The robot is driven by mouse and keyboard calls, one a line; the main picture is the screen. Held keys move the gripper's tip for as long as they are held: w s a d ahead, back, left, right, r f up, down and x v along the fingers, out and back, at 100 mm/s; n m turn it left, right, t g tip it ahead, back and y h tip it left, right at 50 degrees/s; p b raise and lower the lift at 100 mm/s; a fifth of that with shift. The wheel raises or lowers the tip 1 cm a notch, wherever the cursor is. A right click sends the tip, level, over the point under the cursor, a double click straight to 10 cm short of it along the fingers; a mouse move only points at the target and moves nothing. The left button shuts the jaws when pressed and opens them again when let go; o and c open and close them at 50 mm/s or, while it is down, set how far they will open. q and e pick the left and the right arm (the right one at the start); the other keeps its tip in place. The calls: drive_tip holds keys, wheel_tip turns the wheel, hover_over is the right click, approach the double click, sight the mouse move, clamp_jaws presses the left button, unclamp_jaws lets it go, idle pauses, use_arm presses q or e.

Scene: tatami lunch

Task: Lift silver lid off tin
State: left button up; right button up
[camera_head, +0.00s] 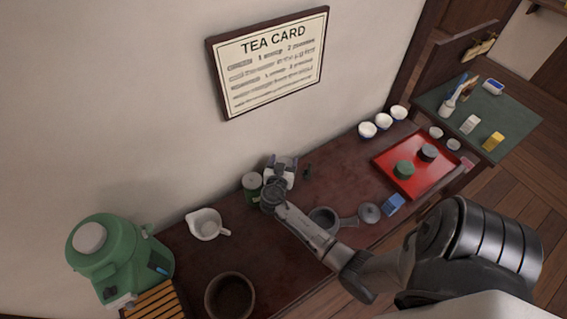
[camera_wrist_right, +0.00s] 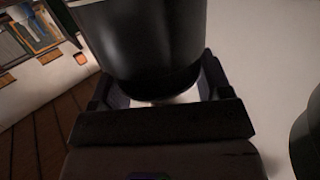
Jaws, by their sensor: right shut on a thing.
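My right gripper (camera_head: 279,175) reaches to the back of the dark red counter by the wall, next to a green tin (camera_head: 252,184). Its jaws are shut on a greyish, shiny round piece that I take to be the silver lid (camera_head: 286,162). In the right wrist view a dark glossy cylinder (camera_wrist_right: 145,45) stands between the two fingers (camera_wrist_right: 160,95), with a pale patch at its lower edge. The gripper hides most of the tin below, and I cannot tell whether lid and tin touch. My left gripper is not in view.
A white spouted bowl (camera_head: 206,224) and a brown bowl (camera_head: 230,296) stand to the left. A grey handled pot (camera_head: 323,219), a round grey lid (camera_head: 370,212) and a blue box (camera_head: 394,204) lie right of my forearm. A red tray (camera_head: 432,180) holds two small round containers.

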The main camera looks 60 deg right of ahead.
wheel_tip(320, 180, up, 4)
drive_tip(key=shift+r, duration=0.25)
drive_tip(key=s+d+r+p, duration=0.1)
drive_tip(key=s+d+r, duration=0.1)
drive_tip(key=s+r, duration=0.4)
drive_tip(key=s, duration=0.5)
drive_tip(key=shift+s+r+p, duration=0.25)
drive_tip(key=shift+p, duration=0.05)
drive_tip(key=shift+f, duration=0.1)
